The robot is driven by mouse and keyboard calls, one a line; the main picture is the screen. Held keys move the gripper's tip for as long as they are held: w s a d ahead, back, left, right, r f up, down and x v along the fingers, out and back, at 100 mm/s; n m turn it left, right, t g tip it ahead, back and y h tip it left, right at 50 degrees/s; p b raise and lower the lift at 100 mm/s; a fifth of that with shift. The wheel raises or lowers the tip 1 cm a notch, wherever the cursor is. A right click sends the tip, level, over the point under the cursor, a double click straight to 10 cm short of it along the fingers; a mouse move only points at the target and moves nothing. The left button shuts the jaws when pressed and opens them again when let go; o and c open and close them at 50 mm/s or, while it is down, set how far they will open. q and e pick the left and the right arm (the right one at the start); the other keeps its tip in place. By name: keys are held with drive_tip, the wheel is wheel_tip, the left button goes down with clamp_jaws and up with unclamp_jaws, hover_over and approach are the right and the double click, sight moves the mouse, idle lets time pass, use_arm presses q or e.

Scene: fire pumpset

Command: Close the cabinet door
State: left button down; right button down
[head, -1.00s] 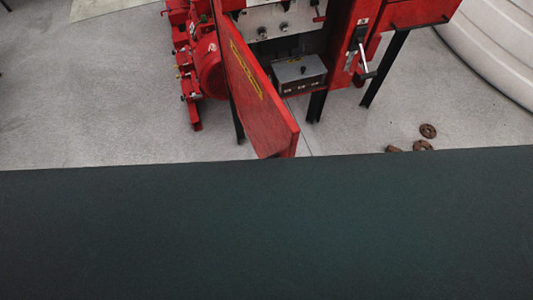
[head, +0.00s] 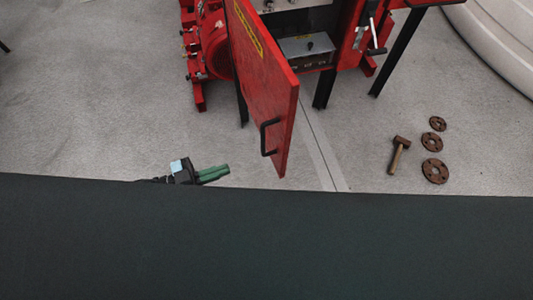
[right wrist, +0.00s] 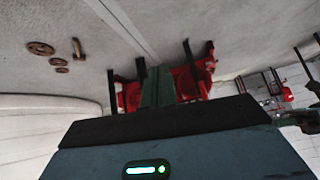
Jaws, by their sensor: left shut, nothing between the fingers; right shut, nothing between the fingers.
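The red cabinet door (head: 262,85) stands open in the head view, swung out toward me, with a black handle (head: 266,138) near its free edge. The cabinet (head: 345,40) behind it shows a grey box (head: 305,48) inside. My left gripper (head: 228,170) has green fingers, shut and empty, left of the door's lower free end and apart from it in the picture. My right gripper (right wrist: 158,72) is shut and empty in the right wrist view, in front of the distant red pumpset (right wrist: 188,82). It is not in the head view.
A hammer (head: 398,155) and several rusty round flanges (head: 435,171) lie on the grey floor at the right. A large white tank (head: 500,40) stands at the far right. A red motor (head: 215,50) is left of the door. The floor at left is clear.

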sight(282, 149)
use_arm(q)
drive_tip(key=x, duration=1.4)
drive_tip(key=shift+p, duration=0.4)
drive_tip(key=shift+d, duration=0.1)
